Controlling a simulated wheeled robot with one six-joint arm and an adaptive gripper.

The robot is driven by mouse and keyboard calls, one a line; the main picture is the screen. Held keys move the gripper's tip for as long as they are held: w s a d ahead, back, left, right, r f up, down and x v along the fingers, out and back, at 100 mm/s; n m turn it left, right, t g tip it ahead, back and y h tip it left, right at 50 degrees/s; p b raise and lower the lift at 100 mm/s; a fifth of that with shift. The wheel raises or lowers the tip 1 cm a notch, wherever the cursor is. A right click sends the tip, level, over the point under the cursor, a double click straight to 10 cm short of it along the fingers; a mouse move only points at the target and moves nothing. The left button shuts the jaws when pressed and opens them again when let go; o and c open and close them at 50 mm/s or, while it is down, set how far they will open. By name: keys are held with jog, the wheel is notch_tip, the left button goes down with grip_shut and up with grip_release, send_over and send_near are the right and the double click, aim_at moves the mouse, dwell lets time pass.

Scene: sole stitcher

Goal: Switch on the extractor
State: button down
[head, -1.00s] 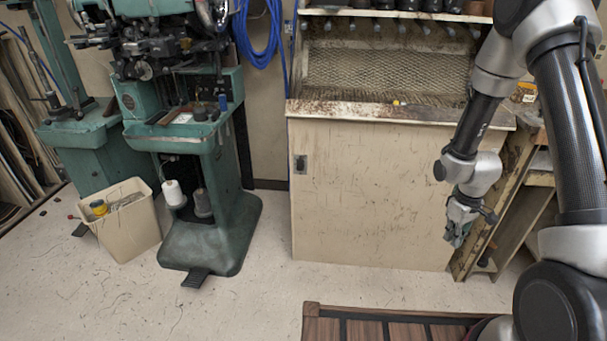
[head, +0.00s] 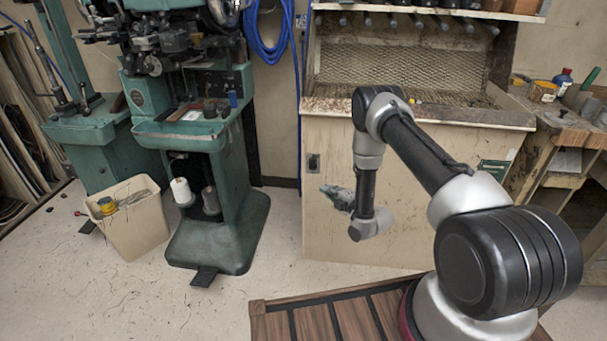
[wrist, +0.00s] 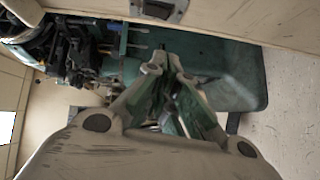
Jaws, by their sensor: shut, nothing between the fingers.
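The extractor (head: 400,235) is a beige cabinet with a mesh-backed, dusty hood above its worktop. A small dark switch plate (head: 313,162) is on the upper left of its front panel. In the wrist view a metal plate (wrist: 160,8), apparently this switch, shows at the top edge. My gripper (head: 326,190) is in front of the panel, a little below and right of the switch in the head view. Its fingers (wrist: 167,66) are shut and empty, apart from the switch plate. The switch's exact position cannot be read.
A green stitching machine (head: 215,240) stands left of the extractor, with a beige bin (head: 135,225) beside it. A blue hose (head: 268,40) hangs on the wall. A wooden bench (head: 570,125) is at the right. The floor before the switch is clear.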

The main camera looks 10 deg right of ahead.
aim_at(313, 165)
jog(key=shift+r, duration=0.15)
jog(key=shift+w+d+x, duration=0.2)
jog(key=shift+d+x, duration=0.25)
jog(key=shift+x, duration=1.7)
jog(key=shift+w+d+x, duration=0.25)
jog(key=shift+d+x, duration=0.15)
jog(key=shift+x, duration=1.75)
jog(key=shift+w+d+x, duration=0.2)
jog(key=shift+d+x, duration=0.25)
jog(key=shift+x, duration=1.7)
